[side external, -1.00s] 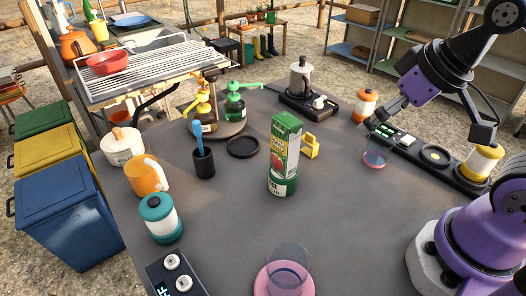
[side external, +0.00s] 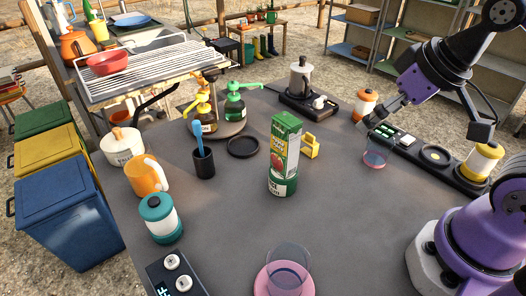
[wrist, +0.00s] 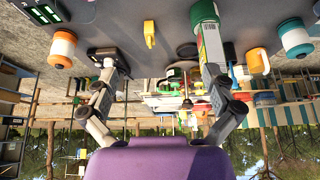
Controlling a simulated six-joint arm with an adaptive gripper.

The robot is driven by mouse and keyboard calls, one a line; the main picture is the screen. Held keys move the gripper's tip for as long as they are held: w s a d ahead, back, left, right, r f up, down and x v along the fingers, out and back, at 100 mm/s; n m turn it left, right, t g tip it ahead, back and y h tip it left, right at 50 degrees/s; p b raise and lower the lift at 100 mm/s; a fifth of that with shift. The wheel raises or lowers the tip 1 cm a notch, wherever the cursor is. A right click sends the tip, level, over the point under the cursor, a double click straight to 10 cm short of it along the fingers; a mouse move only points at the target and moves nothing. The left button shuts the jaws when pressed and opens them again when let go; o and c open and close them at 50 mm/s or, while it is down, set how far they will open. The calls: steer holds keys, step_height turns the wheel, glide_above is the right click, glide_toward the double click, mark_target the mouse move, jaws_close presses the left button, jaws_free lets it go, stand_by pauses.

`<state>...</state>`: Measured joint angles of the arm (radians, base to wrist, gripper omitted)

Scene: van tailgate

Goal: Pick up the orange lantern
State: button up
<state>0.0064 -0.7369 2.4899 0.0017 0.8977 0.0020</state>
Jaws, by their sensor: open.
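The orange lantern (side external: 365,105), with a white middle band and orange cap and base, stands upright at the table's far right edge in the side view. In the wrist view the orange lantern (wrist: 61,47) appears inverted at upper left, outside the left finger. My gripper (side external: 430,128) hangs above the right part of the table, its fingers wide apart and empty. In the side view one finger overlaps the area just right of the lantern, without visible contact. The wrist view shows my gripper (wrist: 162,72) open with nothing between the fingers.
A yellow lantern (side external: 484,160) stands at the right by a black panel strip (side external: 409,148). A clear pink-based cup (side external: 376,153) is below my gripper. A tall green carton (side external: 284,150), a yellow block (side external: 311,147) and a teal lantern (side external: 160,218) stand farther left.

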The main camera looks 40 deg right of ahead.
steer(key=w+d+m+h, duration=0.1)
steer(key=w+d+m, duration=0.2)
steer(key=w+d, duration=0.3)
steer(key=m+g+h, duration=0.2)
steer(key=m, duration=0.3)
glide_above(370, 92)
steer(key=s+a, duration=0.2)
steer(key=a, duration=0.1)
step_height(370, 92, down, 5)
steer(key=shift+m, duration=0.4)
steer(key=x, duration=0.2)
steer(key=d+x, duration=0.1)
steer(key=x, duration=0.2)
steer(key=shift+r, duration=0.2)
steer(key=x, duration=0.6)
steer(key=shift+d+f, duration=0.1)
steer(key=shift+d, duration=0.1)
steer(key=shift+s, duration=0.1)
steer(key=c, duration=1.3)
